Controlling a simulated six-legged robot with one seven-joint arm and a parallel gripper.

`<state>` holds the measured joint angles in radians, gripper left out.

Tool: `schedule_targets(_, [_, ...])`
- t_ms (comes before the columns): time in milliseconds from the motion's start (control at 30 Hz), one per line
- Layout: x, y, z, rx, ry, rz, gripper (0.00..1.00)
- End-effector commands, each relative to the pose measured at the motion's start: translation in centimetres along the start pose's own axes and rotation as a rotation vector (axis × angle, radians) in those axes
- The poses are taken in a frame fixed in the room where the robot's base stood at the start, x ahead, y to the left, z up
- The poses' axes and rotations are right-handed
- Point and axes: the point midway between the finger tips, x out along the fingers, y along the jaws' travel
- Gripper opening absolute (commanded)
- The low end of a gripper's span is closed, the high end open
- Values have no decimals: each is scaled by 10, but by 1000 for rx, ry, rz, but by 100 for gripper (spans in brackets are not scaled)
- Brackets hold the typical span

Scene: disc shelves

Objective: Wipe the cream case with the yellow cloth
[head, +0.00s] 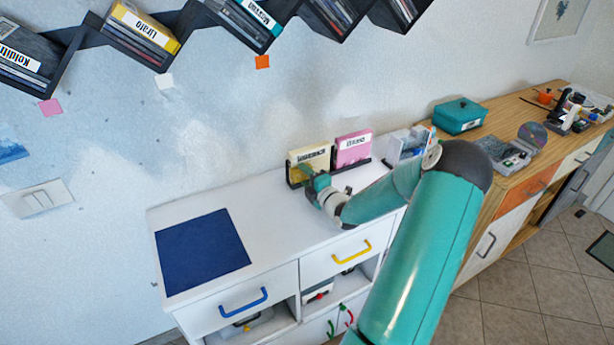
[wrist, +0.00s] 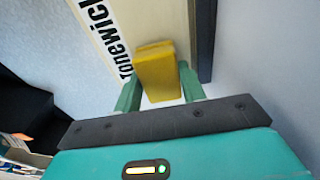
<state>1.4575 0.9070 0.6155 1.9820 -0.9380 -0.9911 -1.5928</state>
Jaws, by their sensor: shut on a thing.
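The cream case (head: 316,156) with a dark-lettered label stands upright in a black holder on the white cabinet. It also shows in the wrist view (wrist: 98,22), filling the upper part with its label at an angle. My gripper (wrist: 160,86) is shut on the yellow cloth (wrist: 157,70), a folded pad between the two green fingers. The cloth is right in front of the case's face, beside the end of the label; I cannot tell whether it touches. In the head view my gripper (head: 311,181) is at the case's front, and the cloth is hard to make out.
A pink case (head: 352,148) stands in a holder just right of the cream case, with another holder (head: 404,145) beyond it. A dark blue mat (head: 201,252) lies on the cabinet's left. The white top between is clear. Black disc shelves (head: 190,25) hang above.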

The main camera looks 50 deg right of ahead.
Motion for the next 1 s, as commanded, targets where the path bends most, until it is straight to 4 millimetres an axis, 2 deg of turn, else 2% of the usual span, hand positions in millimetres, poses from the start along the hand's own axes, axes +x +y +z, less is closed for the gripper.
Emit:
schedule_targets(167, [-8, 1, -2, -1, 3, 1, 22])
schedule_targets(700, [-56, 1, -7, -1, 2, 1, 22])
schedule_targets(1000, [-59, 1, -8, 0, 2, 1, 22])
